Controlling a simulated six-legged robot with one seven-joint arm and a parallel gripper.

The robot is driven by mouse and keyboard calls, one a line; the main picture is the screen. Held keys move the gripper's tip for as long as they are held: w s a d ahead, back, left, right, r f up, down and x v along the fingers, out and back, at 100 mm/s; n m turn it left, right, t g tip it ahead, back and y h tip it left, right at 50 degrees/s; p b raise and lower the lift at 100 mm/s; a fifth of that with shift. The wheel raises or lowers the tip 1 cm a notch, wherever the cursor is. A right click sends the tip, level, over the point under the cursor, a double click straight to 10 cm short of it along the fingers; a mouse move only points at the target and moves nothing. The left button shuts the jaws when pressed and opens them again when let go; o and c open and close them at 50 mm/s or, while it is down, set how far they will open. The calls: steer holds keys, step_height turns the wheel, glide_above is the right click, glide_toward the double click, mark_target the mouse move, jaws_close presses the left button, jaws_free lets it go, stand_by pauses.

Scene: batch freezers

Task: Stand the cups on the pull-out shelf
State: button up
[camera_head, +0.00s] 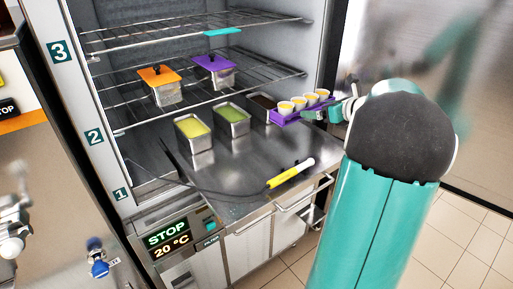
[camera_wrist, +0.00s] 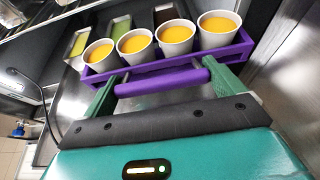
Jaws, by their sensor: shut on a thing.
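Several white cups (camera_head: 298,102) with orange-yellow filling stand upright in a row in a purple carrier (camera_head: 286,118). In the wrist view the cups (camera_wrist: 176,37) fill the top, above the purple carrier (camera_wrist: 240,47). My gripper (camera_wrist: 162,82) is shut on the carrier's purple handle bar, with green fingers at both sides. In the head view my gripper (camera_head: 315,112) and the carrier are at the right edge of the steel pull-out shelf (camera_head: 240,178). I cannot tell whether the carrier touches the shelf.
Pans of yellow (camera_head: 194,146) and green (camera_head: 231,131) content and a dark-filled pan (camera_head: 262,113) stand on the shelf. A yellow probe (camera_head: 290,173) with a cable lies toward its front. Orange-lidded (camera_head: 158,75) and purple-lidded (camera_head: 213,64) containers stand on the wire rack above. The shelf's front middle is clear.

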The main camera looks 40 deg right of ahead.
steer(key=shift+s+a+r, duration=0.1)
steer(key=shift+s+a, duration=0.05)
steer(key=shift+a, duration=0.05)
steer(key=a+f, duration=0.3)
steer(key=a, duration=0.1)
steer(key=a+f, duration=0.3)
steer(key=a, duration=0.1)
steer(key=a+f, duration=0.3)
steer(key=a, duration=0.2)
steer(key=shift+s, duration=0.25)
steer(key=f, duration=0.4)
steer(key=shift+a+f, duration=0.1)
steer(key=shift+a, duration=0.25)
steer(key=o, duration=0.9)
